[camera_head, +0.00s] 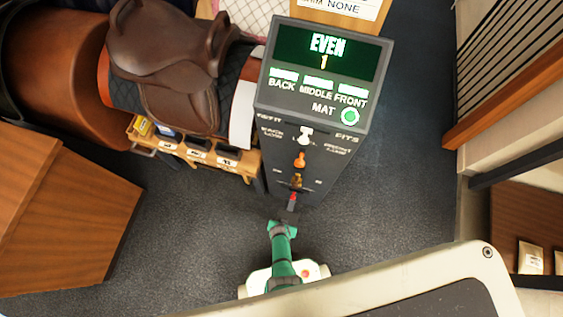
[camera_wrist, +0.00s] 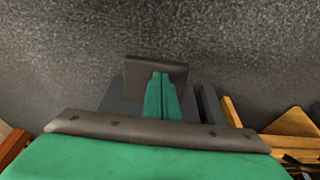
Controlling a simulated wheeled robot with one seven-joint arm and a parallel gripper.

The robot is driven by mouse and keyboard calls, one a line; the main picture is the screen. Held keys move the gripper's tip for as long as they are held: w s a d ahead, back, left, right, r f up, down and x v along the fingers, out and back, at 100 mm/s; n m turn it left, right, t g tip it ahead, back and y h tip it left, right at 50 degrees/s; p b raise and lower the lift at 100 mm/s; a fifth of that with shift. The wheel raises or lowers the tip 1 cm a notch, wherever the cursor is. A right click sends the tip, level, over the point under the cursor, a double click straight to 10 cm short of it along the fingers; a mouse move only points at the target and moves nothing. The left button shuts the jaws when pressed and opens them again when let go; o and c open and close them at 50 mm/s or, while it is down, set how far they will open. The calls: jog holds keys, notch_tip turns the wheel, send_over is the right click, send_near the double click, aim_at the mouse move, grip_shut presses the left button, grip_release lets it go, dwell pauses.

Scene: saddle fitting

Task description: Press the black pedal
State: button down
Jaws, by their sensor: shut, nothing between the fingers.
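In the wrist view, a dark plate that looks like the black pedal (camera_wrist: 150,65) juts out from the base of the dark console over the floor. My gripper (camera_wrist: 160,78) is shut and empty, its green fingers together, with their tips overlapping the plate in the picture. I cannot tell whether they touch it. In the head view, my green gripper (camera_head: 282,226) is low in front of the console (camera_head: 331,154); the pedal cannot be made out there. The console screen (camera_head: 325,52) reads "EVEN 1", and a green light is lit beside "MAT".
Small levers, one white (camera_head: 305,135) and one orange (camera_head: 299,160), stand on the console front. A brown saddle (camera_head: 180,50) sits on a horse form at the left, above a wooden trolley (camera_head: 200,153). A wooden cabinet (camera_head: 60,215) stands lower left. Carpet right of the console is clear.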

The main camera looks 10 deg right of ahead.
jog(key=shift+a+r, duration=0.1)
jog(key=shift+r, duration=0.65)
jog(key=s+a+v, duration=0.1)
jog(key=s+v, duration=0.1)
jog(key=v, duration=0.8)
jog(key=shift+f, duration=0.3)
jog(key=shift+w, duration=0.1)
jog(key=w+d+r+n+g, duration=0.1)
jog(key=w+d+r+n, duration=0.1)
jog(key=n, duration=0.7)
jog(key=w+d+r+n+g+y, duration=0.1)
jog(key=w+r+n, duration=0.3)
jog(key=n, duration=0.5)
jog(key=shift+d+g+y, duration=0.3)
jog(key=shift+d+g, duration=0.1)
jog(key=shift+d, duration=0.15)
jog(key=shift+r, duration=0.1)
jog(key=shift+f, duration=7)
